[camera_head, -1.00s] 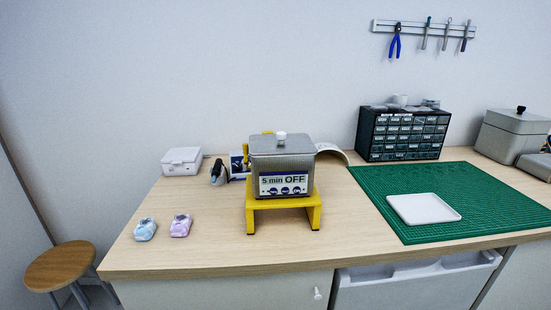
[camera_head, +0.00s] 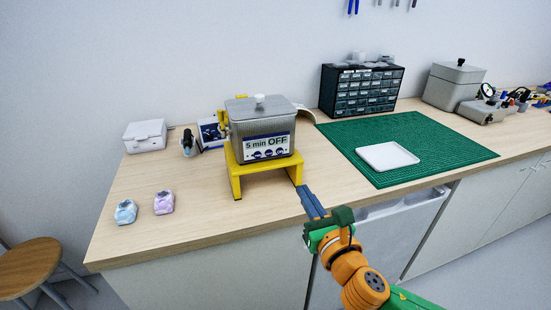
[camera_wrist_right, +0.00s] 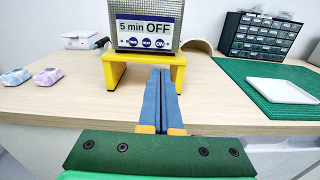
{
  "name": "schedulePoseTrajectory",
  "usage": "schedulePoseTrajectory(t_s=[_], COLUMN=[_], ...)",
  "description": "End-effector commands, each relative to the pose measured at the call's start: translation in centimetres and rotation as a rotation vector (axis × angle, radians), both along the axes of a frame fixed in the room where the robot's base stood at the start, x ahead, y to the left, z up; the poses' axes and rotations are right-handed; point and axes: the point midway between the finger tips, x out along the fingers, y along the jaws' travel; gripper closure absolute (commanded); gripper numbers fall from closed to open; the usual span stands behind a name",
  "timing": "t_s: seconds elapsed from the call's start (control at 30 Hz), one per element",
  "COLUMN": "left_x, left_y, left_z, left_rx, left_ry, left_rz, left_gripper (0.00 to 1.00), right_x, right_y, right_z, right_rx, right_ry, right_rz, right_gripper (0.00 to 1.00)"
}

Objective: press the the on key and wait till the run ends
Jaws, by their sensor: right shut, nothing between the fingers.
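The grey metal cleaner box (camera_head: 262,130) with a lid and knob stands on a yellow stand (camera_head: 262,172). Its front panel reads "5 min OFF" above a row of round blue keys. In the right wrist view the box (camera_wrist_right: 148,22) shows its keys, and the on key (camera_wrist_right: 163,44) is the rightmost one. My right gripper (camera_head: 309,193) is shut and empty. It is in front of the stand's right leg, below the panel and apart from the keys. It also shows in the right wrist view (camera_wrist_right: 161,75). My left gripper is not in view.
A blue earpiece case (camera_head: 126,212) and a lilac one (camera_head: 164,203) lie at the left front. A green mat (camera_head: 440,135) with a white tray (camera_head: 388,157) lies to the right. A drawer cabinet (camera_head: 360,92) and a white box (camera_head: 145,136) stand at the back.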

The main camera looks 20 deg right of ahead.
Motion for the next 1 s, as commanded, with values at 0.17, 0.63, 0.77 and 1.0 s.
schedulePoseTrajectory(t_s=[0.17, 0.63, 0.77, 1.0], left_x=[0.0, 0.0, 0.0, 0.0], left_y=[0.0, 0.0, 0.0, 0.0], left_z=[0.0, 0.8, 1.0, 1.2], left_rx=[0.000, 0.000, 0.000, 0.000], left_ry=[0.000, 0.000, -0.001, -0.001], left_rz=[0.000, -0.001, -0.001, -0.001], left_gripper=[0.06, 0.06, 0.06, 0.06], right_x=[-0.2, 4.3, 7.2, 11.8], right_y=[0.2, 0.3, 0.4, 0.7], right_z=[0.6, 0.8, 0.7, 0.7], right_rx=[-0.028, -0.022, -0.022, -0.021], right_ry=[-0.016, -0.016, -0.015, -0.015], right_rz=[0.006, 0.004, 0.004, 0.007], right_gripper=[1.00, 1.00, 1.00, 1.00])
